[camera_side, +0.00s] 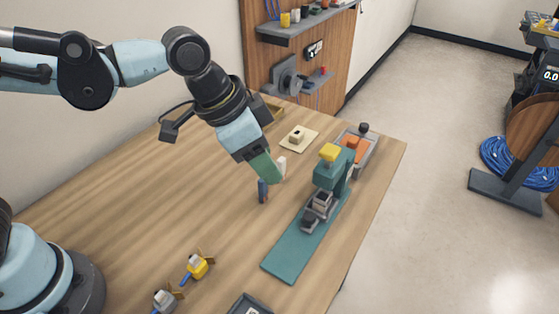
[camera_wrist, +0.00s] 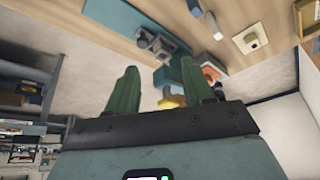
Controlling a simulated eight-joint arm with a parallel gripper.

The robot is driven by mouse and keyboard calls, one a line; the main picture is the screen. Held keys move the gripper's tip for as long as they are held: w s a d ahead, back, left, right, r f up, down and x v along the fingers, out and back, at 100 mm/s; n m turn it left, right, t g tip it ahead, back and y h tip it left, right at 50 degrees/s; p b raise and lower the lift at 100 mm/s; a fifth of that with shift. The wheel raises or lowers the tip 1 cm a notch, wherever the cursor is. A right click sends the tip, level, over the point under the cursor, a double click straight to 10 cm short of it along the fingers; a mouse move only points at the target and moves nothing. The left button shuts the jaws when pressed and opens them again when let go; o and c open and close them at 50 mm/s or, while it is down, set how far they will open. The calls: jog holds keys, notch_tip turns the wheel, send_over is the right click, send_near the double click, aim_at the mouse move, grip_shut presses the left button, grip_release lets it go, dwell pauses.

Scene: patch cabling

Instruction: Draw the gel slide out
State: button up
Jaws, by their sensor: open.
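A teal press-like fixture (camera_side: 338,172) with a yellow knob (camera_side: 329,152) stands on a long teal base plate (camera_side: 292,252) at the table's right side. A grey and black block (camera_side: 320,203) sits on the plate at the fixture's front; it also shows in the wrist view (camera_wrist: 155,43). I cannot tell which part is the gel slide. My gripper (camera_side: 271,178) has green fingers and is above the table, left of the fixture. In the wrist view my gripper (camera_wrist: 158,68) has its fingers spread, with nothing visibly held between them.
A grey tray (camera_side: 371,157) with an orange piece lies behind the fixture. A beige pad (camera_side: 308,143) bears a small block. Yellow and grey connectors lie at front left; the left-middle table is clear.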

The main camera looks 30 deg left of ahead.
aim_at(309, 216)
jog(key=shift+m+g, duration=0.3)
jog(key=shift+m, duration=0.3)
jog(key=shift+w+d+f, duration=0.5)
jog(key=shift+d+f, duration=0.65)
jog(key=shift+f, duration=0.8)
jog(key=shift+w+d+f, duration=0.45)
jog(key=shift+d+f, duration=0.7)
jog(key=shift+f, duration=0.85)
jog(key=shift+w+d+f, duration=0.5)
jog(key=shift+d+f, duration=0.65)
jog(key=shift+f, duration=0.8)
grip_shut()
